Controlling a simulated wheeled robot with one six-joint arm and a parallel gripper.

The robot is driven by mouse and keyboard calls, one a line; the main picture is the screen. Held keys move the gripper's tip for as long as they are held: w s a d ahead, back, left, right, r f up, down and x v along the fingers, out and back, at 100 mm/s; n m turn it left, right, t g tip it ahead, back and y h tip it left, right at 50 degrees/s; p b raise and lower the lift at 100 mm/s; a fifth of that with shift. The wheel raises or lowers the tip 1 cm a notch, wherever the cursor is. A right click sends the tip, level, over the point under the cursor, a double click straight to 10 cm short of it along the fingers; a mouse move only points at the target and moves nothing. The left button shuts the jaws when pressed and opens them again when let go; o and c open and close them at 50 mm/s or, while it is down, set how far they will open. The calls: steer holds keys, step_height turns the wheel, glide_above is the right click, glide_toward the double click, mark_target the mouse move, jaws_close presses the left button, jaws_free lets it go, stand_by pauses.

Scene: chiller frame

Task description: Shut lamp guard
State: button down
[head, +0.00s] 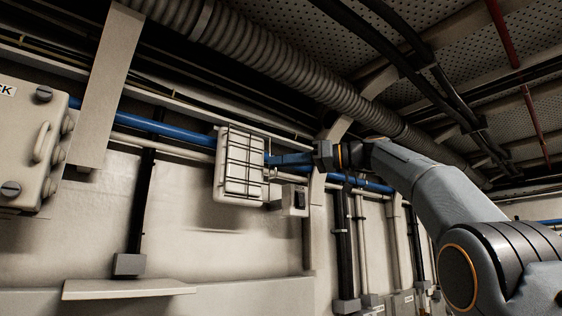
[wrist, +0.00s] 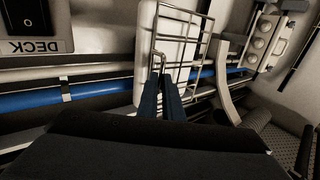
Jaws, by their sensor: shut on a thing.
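The lamp guard (head: 243,152), a wire cage, stands in front of the pale box-shaped lamp (head: 222,188) on the wall. In the wrist view the guard (wrist: 190,42) spreads across and past the right side of the white lamp body (wrist: 146,28); I cannot tell how wide a gap lies between them. My gripper (head: 270,159) is at the guard's right edge in the head view. In the wrist view its two blue fingers (wrist: 162,78) are shut on the guard's small wire handle (wrist: 158,58). The fingertips partly hide the handle.
A small switch box (head: 293,200), labelled DECK in the wrist view (wrist: 36,28), sits just right of the lamp. A blue pipe (head: 150,124) runs behind the lamp. A ribbed duct (head: 290,72) passes overhead. A shelf (head: 128,289) juts out lower left.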

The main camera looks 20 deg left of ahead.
steer(key=shift+w+d+f+t, duration=0.1)
steer(key=shift+w+f+t, duration=0.2)
steer(key=shift+w+f, duration=0.3)
steer(key=c, duration=2.3)
jaws_free()
steer(key=shift+w+r, duration=0.1)
steer(key=shift+o, duration=0.4)
steer(key=shift+w+f, duration=0.2)
steer(key=shift+w, duration=0.25)
steer(key=shift+s+r, duration=0.1)
steer(key=shift+s, duration=0.05)
steer(key=d+b, duration=0.2)
steer(key=d, duration=0.5)
steer(key=shift+s+d+r+b, duration=0.2)
steer(key=shift+s+d+b, duration=0.05)
steer(key=shift+d+b, duration=0.1)
